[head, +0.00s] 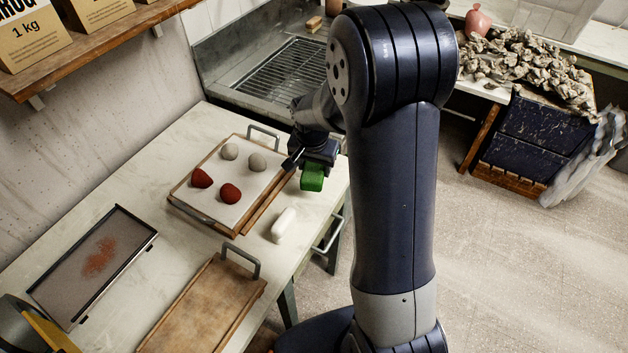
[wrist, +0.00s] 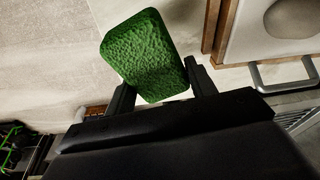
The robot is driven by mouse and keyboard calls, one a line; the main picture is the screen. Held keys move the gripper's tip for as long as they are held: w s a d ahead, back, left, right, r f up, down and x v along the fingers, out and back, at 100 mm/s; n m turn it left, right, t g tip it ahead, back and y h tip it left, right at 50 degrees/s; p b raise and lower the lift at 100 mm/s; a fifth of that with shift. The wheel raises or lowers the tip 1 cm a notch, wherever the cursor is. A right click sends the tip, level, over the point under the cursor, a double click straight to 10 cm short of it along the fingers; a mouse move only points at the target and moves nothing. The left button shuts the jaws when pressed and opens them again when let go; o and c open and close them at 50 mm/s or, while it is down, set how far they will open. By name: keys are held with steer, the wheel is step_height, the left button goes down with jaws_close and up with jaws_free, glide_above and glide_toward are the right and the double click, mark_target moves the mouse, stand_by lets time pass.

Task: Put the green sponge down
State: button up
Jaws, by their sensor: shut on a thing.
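The green sponge (head: 312,177) is at the right edge of the white table, just right of the wooden tray with the clay lumps. My gripper (head: 306,165) is shut on it, and the dark fingers sit at two sides of the sponge. In the wrist view the sponge (wrist: 145,55) fills the space between the two fingers of my gripper (wrist: 160,88). Its textured green face shows. I cannot tell how far the sponge is above the table top (head: 322,197).
A tray (head: 180,204) holds red and grey lumps. A white block (head: 284,224) lies in front of the sponge. An empty wooden tray (head: 205,305) and a dark-framed tray (head: 60,283) are nearer. A sink (head: 240,75) is behind. Bare table shows left of the trays.

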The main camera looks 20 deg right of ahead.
mark_target(314, 174)
steer(key=shift+f, duration=2.4)
steer(key=shift+f, duration=0.15)
steer(key=o, duration=1.3)
steer(key=r, duration=0.4)
steer(key=s+r, duration=0.1)
steer(key=r, duration=0.3)
steer(key=s+a+r, duration=0.1)
steer(key=r, duration=0.3)
steer(key=shift+s, duration=0.1)
steer(key=f, duration=0.4)
steer(key=w+f, duration=0.1)
steer(key=f, duration=0.3)
steer(key=w+d+f, duration=0.1)
steer(key=f, duration=0.3)
steer(key=shift+w+f, duration=0.1)
steer(key=shift+r, duration=1)
